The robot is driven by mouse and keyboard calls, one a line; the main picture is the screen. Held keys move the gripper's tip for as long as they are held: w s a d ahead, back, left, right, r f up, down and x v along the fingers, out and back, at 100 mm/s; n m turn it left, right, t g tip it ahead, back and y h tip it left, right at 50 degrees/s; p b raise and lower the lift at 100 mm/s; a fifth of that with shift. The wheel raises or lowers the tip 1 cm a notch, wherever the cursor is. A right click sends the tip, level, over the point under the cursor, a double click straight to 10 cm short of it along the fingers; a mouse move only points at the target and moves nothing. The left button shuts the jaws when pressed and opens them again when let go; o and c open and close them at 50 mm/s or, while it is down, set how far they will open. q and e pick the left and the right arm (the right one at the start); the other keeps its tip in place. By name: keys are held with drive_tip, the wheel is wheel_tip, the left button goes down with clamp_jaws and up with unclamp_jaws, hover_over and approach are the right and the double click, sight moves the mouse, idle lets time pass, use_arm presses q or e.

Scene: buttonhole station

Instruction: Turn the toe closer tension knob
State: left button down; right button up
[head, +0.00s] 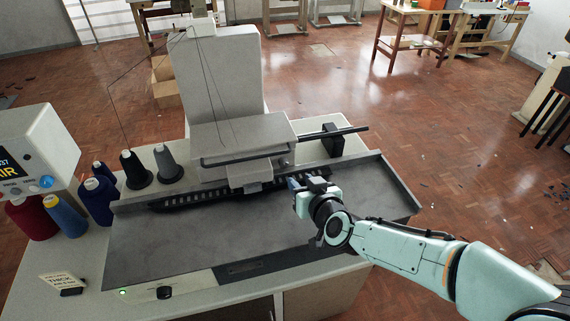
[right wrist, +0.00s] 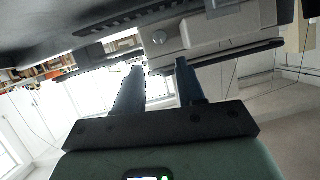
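The pale grey machine (head: 240,136) stands on the bench with a dark flat bed in front of it. A small round silver knob (right wrist: 159,37) sits on the machine's grey side in the right wrist view, just beyond the fingertips. A small knob-like part (head: 284,162) shows on the machine's right side in the head view. I cannot tell for certain which knob is the toe closer tension one. My right gripper (head: 292,183) is over the bed, right of the machine head. In the right wrist view (right wrist: 160,65) its fingers are apart, with nothing between them. My left gripper is out of view.
Thread cones (head: 135,170) and a control box (head: 38,150) stand at the left. A black bar (head: 335,134) juts out right of the machine. A black knob (head: 164,292) is on the front panel. The bed's middle (head: 190,245) is clear.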

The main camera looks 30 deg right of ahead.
sight(285, 165)
drive_tip(key=b+x, duration=0.1)
drive_tip(key=x, duration=1)
drive_tip(key=shift+w+f, duration=0.25)
drive_tip(key=shift+c, duration=0.4)
